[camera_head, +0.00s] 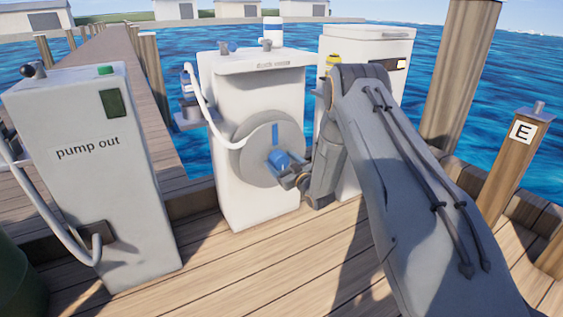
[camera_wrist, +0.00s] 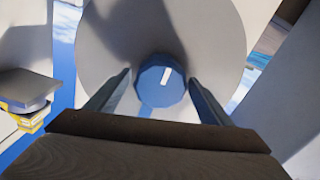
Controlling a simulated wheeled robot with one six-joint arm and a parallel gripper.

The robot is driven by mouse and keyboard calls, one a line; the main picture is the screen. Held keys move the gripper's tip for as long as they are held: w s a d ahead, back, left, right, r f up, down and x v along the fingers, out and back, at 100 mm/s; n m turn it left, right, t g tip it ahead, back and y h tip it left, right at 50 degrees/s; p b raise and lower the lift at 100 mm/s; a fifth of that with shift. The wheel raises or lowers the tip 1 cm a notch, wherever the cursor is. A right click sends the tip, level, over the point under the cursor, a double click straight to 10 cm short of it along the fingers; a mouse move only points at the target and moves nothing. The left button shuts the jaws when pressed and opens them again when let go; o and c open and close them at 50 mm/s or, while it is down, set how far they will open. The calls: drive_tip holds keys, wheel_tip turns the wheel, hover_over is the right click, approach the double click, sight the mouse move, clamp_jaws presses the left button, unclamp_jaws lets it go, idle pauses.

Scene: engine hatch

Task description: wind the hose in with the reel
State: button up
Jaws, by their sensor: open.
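The reel is a round grey disc (camera_head: 246,165) on the front of a white cabinet (camera_head: 235,198), with a blue bar and a blue knob (camera_head: 279,160) on its face. A pale hose (camera_head: 203,100) runs from the cabinet's top left down to the reel. My gripper (camera_head: 290,177) is at the reel's face by the knob. In the wrist view the reel disc (camera_wrist: 110,50) fills the middle, and the open fingers of my gripper (camera_wrist: 160,86) stand on either side of the blue knob (camera_wrist: 160,82). I cannot tell whether they touch it.
A white "pump out" cabinet (camera_head: 105,185) with its own hose (camera_head: 60,225) stands at the left. Another white cabinet (camera_head: 365,50) is behind my arm. A post marked E (camera_head: 510,165) and a thick piling (camera_head: 463,70) stand at the right. The wooden deck (camera_head: 250,270) in front is clear.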

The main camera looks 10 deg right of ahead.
drive_tip(key=p+v, duration=0.2)
drive_tip(key=v, duration=0.5)
drive_tip(key=shift+s+p, duration=0.35)
drive_tip(key=shift+p, duration=0.05)
drive_tip(key=shift+d, duration=0.1)
